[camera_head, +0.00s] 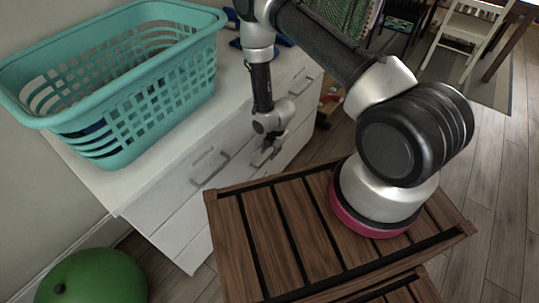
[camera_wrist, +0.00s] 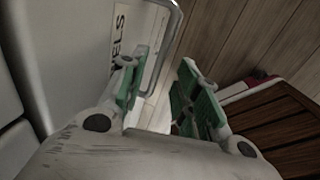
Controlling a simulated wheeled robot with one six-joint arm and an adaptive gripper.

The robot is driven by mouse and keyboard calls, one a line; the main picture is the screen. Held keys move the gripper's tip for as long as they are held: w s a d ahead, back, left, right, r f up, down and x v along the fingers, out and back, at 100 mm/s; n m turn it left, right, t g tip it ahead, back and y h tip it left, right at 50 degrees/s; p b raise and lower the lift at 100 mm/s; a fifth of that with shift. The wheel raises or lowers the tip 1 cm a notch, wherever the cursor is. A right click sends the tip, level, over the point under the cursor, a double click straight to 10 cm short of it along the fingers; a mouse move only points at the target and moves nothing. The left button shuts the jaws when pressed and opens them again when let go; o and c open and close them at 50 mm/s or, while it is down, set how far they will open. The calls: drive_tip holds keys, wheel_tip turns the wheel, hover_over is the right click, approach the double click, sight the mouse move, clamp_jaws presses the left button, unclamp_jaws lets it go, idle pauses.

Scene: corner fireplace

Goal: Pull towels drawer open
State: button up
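The towels drawer shows in the wrist view as a pale front with a white label (camera_wrist: 122,32), of which the letters "ELS" can be read. Its metal bar handle (camera_wrist: 176,22) runs down from the top of that view towards the gap between my fingers. My gripper (camera_wrist: 165,95) is open, with green pads on its two fingers, one on each side of the handle's lower end. I cannot tell whether either pad touches it. In the head view my gripper (camera_head: 265,150) is at the front of the white dresser (camera_head: 160,195), and it hides part of the drawer and handle there.
A teal laundry basket (camera_head: 150,75) stands on the dresser top. Another drawer handle (camera_head: 210,167) is left of my gripper. A green ball-like object (camera_head: 95,280) is at the lower left.

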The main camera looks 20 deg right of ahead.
sight(268, 158)
drive_tip(key=shift+w+a+f, duration=0.15)
drive_tip(key=shift+w+f, duration=0.05)
drive_tip(key=shift+f, duration=0.9)
drive_tip(key=shift+w+a+f, duration=0.1)
drive_tip(key=shift+w+f, duration=0.05)
drive_tip(key=shift+f, duration=0.9)
clamp_jaws()
